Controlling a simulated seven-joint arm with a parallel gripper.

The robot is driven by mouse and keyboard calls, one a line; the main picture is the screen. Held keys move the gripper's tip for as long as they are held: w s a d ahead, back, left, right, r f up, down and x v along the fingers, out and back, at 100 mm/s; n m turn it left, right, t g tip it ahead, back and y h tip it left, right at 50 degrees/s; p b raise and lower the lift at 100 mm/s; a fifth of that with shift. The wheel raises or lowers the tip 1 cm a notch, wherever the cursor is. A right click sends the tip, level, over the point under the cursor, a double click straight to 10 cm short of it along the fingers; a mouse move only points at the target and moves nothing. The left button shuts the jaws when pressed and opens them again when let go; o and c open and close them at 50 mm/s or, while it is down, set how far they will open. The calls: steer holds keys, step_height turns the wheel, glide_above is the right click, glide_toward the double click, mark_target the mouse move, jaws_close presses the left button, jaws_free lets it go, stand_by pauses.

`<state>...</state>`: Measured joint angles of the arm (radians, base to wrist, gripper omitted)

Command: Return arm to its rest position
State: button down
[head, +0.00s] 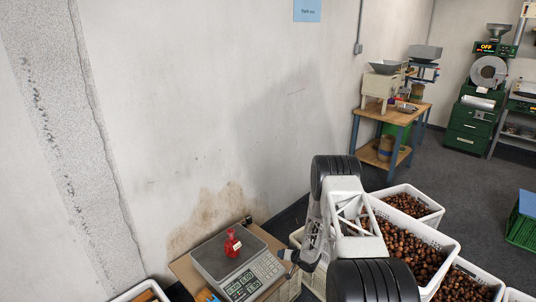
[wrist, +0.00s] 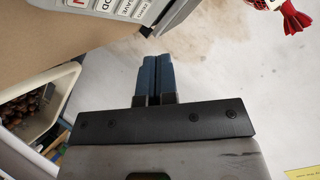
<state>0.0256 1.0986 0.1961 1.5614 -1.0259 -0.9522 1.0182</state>
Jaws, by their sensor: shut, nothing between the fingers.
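My gripper (wrist: 154,62) is shut, its two blue fingers together with nothing between them in the wrist view. In the head view its dark end (head: 287,257) is at the right side of the scale, beside the keypad. A small red bag (head: 232,244) stands on the metal plate of the scale (head: 212,260). Part of the red bag (wrist: 290,20) shows at the top right of the wrist view, apart from the fingers. The scale's keypad (wrist: 125,8) shows at the top left there.
The scale stands on a wooden table (head: 262,233) against the stained wall. White crates of chestnuts (head: 452,250) stand to the right, close to my arm. A workbench (head: 400,113) and green machines (head: 470,125) are farther back. Open grey floor (head: 440,165) lies between.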

steer(key=d+r+t+h, duration=0.1)
steer(key=d+r+h, duration=0.2)
steer(key=r, duration=1.1)
steer(key=d+r+h, duration=0.2)
steer(key=d+r, duration=0.1)
steer(key=r, duration=1)
steer(key=s+d+r+m+h, duration=0.1)
steer(key=s+d+r, duration=0.1)
steer(key=s+r, duration=0.45)
steer(key=s+d+r+h, duration=0.1)
steer(key=s+r+h, duration=0.15)
steer(key=r, duration=0.75)
steer(key=s+d+r+m+h, duration=0.1)
steer(key=s+d+r, duration=0.1)
steer(key=s+r, duration=0.45)
steer(key=s+d+r+g+h, duration=0.1)
steer(key=s+r+g, duration=0.1)
steer(key=s+r, duration=0.75)
steer(key=s+d+r+g+h, duration=0.1)
steer(key=s+r, duration=0.5)
steer(key=s, duration=0.7)
steer(key=s+a+r+g+y, duration=0.1)
steer(key=s+g, duration=0.1)
steer(key=s, duration=1.2)
steer(key=s+a+r+g, duration=0.1)
steer(key=s, duration=1.4)
steer(key=shift+a+r+g+y, duration=0.2)
steer(key=shift+a+g+y, duration=0.15)
steer(key=shift+g, duration=0.05)
